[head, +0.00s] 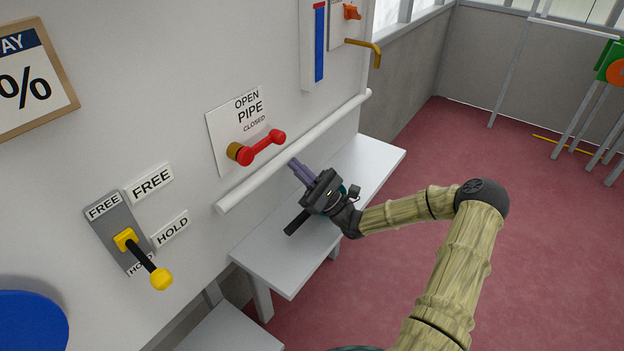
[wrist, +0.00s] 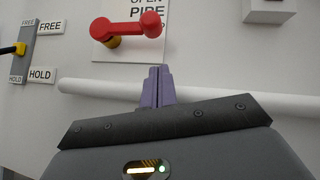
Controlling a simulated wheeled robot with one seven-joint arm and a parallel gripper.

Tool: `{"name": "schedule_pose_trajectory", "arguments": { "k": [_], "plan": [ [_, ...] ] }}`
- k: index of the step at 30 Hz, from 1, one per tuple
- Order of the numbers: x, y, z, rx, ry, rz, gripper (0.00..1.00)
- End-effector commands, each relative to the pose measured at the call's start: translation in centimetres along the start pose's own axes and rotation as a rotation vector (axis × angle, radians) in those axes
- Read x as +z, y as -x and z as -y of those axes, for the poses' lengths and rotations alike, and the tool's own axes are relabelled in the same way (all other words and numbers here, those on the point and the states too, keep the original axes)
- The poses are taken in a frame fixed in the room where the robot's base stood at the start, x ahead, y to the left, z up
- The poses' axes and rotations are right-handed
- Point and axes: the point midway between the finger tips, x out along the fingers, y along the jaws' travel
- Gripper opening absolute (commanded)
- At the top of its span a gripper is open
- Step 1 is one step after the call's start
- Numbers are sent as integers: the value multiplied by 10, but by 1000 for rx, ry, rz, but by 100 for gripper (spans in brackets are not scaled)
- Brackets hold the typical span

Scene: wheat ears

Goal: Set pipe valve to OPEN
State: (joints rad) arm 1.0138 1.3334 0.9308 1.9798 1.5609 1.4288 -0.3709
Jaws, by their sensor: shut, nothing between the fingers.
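The pipe valve has a red handle (head: 257,147) with a ball at each end and a brass hub (head: 234,151) behind its left end. The handle points sideways to the right, and it also shows in the wrist view (wrist: 127,27). Its white sign (head: 226,116) reads OPEN at the top, PIPE in the middle and CLOSED below. My gripper (head: 294,163) has its purple fingers shut and empty. It is to the right of and slightly below the handle, apart from it. In the wrist view the fingertips (wrist: 158,69) are below the handle.
A white rail (head: 290,155) runs along the wall below the sign. A grey bench (head: 380,160) is beneath my gripper. A yellow-knobbed FREE/HOLD lever (head: 140,255) is at lower left. An orange-brown lever (head: 362,43) is at upper right.

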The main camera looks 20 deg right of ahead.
Motion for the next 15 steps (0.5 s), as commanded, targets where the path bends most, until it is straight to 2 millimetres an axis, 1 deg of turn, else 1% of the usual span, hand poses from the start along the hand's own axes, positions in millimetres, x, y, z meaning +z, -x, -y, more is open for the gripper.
{"name": "schedule_pose_trajectory", "arguments": {
  "k": [1,3,6,10,15],
  "plan": [
    [1,-11,0,4,1,2,0],
    [4,-22,0,3,1,1,0],
    [17,-32,0,2,1,0,0],
    [26,-41,0,1,1,0,0],
    [28,-44,0,0,1,-1,0]
  ]
}}
